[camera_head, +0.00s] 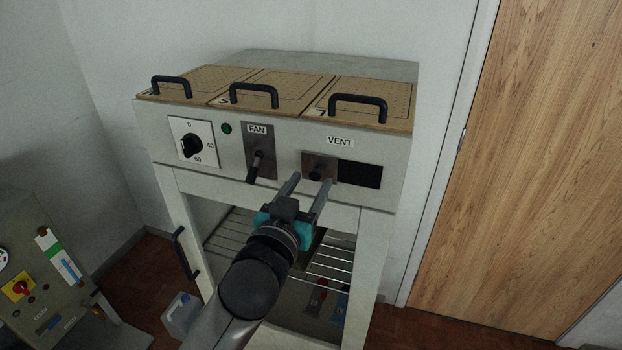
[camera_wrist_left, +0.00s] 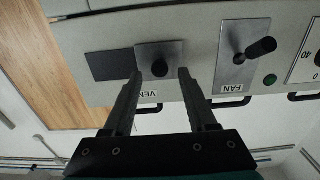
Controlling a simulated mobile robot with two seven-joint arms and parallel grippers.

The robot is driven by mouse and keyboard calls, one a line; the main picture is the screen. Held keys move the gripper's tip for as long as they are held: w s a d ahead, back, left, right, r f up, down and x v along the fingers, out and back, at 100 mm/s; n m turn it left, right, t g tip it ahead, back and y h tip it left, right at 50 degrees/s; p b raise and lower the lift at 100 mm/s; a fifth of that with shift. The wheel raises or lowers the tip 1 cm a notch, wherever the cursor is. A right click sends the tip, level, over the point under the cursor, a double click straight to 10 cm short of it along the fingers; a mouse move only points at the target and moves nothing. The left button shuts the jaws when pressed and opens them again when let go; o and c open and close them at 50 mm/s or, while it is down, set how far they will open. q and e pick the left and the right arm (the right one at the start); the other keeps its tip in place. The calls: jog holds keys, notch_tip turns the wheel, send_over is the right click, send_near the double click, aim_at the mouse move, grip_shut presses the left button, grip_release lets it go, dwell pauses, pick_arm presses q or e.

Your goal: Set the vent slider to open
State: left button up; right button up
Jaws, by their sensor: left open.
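The vent slider is a grey metal plate (camera_head: 310,160) with a dark round knob (camera_head: 316,174), under the VENT label (camera_head: 340,141) on the cabinet front. The plate sits at the left of its track, and a dark opening (camera_head: 359,174) is uncovered to its right. My left gripper (camera_head: 311,179) is open in front of the knob. In the left wrist view, which is upside down, the knob (camera_wrist_left: 160,68) appears between the fingertips (camera_wrist_left: 159,73), with gaps on both sides. I cannot tell how deep the fingers reach around it. My right gripper is not in view.
The FAN lever (camera_head: 256,167) projects left of the slider, beside a dial (camera_head: 191,146) and green lamp (camera_head: 227,128). Black-handled lids (camera_head: 357,102) top the cabinet. Wire racks (camera_head: 332,262) are below my arm. A control box (camera_head: 45,265) stands at the left, a wooden door (camera_head: 530,150) at the right.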

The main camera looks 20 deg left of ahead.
pick_arm(q)
jog(key=shift+w, duration=0.8)
grip_shut()
dwell(1.0)
